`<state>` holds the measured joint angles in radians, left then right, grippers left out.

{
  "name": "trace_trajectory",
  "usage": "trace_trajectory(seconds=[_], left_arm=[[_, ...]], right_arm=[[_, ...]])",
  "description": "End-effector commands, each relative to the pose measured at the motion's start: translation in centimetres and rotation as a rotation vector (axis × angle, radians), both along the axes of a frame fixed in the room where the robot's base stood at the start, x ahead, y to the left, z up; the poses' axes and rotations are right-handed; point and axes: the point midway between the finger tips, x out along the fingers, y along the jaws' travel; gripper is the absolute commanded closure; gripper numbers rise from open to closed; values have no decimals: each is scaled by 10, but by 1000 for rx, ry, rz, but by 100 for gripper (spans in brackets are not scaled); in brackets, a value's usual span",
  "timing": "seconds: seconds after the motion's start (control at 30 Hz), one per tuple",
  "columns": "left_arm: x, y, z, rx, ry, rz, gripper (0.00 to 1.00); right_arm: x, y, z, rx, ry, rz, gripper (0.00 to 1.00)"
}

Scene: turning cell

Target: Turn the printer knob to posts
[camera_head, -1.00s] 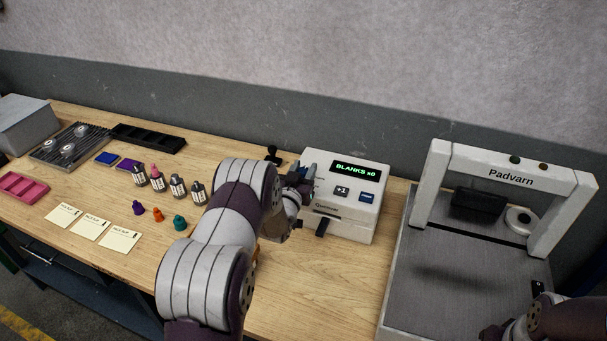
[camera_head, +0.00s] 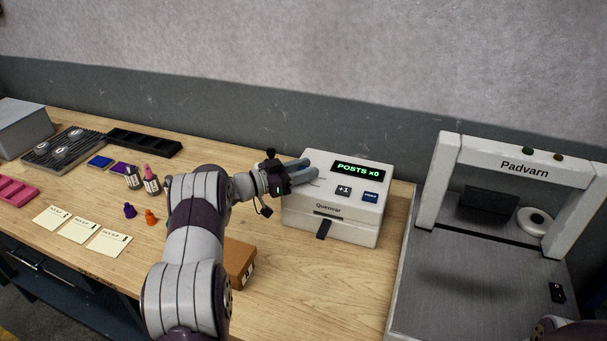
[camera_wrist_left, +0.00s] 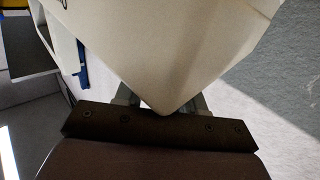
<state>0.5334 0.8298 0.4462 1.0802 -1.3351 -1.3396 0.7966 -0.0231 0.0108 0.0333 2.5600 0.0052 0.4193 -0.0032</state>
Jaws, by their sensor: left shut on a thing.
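The white printer (camera_head: 332,226) stands on the wooden bench, and its green display (camera_head: 358,171) reads "POSTS x0". My left gripper (camera_head: 306,171) reaches in from the left over the left part of the printer's top. Its fingers are shut on the knob, which they hide in the head view. In the left wrist view the printer's pale corner (camera_wrist_left: 160,50) fills the upper middle and covers the fingertips, so the knob does not show there either. My right gripper is out of view.
A "+1" button (camera_head: 344,190) and a blue button (camera_head: 371,197) sit right of my gripper. A brown box (camera_head: 239,262) lies by my left arm. The grey Padvarn machine (camera_head: 450,190) stands at right.

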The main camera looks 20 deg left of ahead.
Motion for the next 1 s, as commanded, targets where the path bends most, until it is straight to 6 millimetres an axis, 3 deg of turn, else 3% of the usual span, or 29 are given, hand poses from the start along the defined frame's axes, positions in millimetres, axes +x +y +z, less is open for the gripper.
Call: trace_trajectory(seconds=[0.73,0.77,0.8,1.0], left_arm=[[0,0,1,0,-3,-85,92],[0,0,1,0,-3,-85,58],[0,0,1,0,-3,-85,45],[0,0,1,0,-2,-85,42]], right_arm=[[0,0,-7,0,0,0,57],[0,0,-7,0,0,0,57],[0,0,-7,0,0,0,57],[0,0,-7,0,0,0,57]])
